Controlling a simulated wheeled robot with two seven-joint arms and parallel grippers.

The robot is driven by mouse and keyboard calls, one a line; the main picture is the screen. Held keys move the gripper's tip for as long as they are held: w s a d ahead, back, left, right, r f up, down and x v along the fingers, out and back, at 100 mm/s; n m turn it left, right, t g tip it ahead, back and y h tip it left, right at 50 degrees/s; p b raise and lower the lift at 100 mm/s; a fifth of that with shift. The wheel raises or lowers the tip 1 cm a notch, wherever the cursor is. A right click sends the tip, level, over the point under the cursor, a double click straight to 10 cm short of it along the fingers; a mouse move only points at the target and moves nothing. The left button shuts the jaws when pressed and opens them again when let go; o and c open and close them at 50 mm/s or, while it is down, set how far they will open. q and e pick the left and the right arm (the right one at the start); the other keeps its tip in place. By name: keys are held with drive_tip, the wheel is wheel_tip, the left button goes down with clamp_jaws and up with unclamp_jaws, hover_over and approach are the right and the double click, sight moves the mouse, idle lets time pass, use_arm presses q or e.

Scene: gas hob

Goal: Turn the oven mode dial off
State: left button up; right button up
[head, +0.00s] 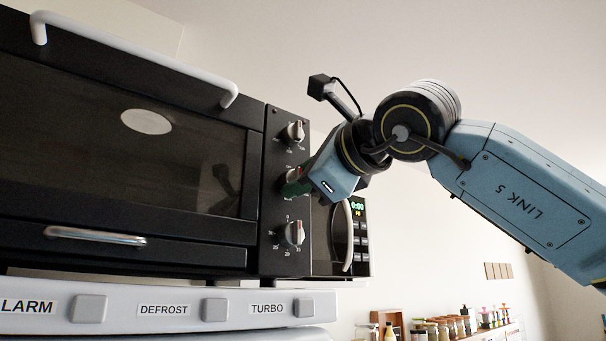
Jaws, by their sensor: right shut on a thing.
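My right gripper (297,184) comes in from the right and is shut on the middle dial (293,173). Its fingers cover most of that dial, so its pointer position and markings are hard to read. No label that I can read tells which one is the mode dial. My left gripper is not in view.
A microwave (358,235) with a green display and curved handle stands close behind the panel, to the right. A white handle (135,55) sticks out at the oven's top. Below is a grey button panel (165,309). Jars (455,326) stand far back right.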

drive_tip(key=shift+r+n, duration=0.1)
drive_tip(key=shift+n, duration=0.3)
drive_tip(key=o, duration=1)
drive_tip(key=shift+s, duration=0.1)
drive_tip(key=shift+c, duration=0.2)
drive_tip(key=b+v, duration=0.4)
drive_tip(key=v, duration=0.9)
drive_tip(key=shift+s+d, duration=0.1)
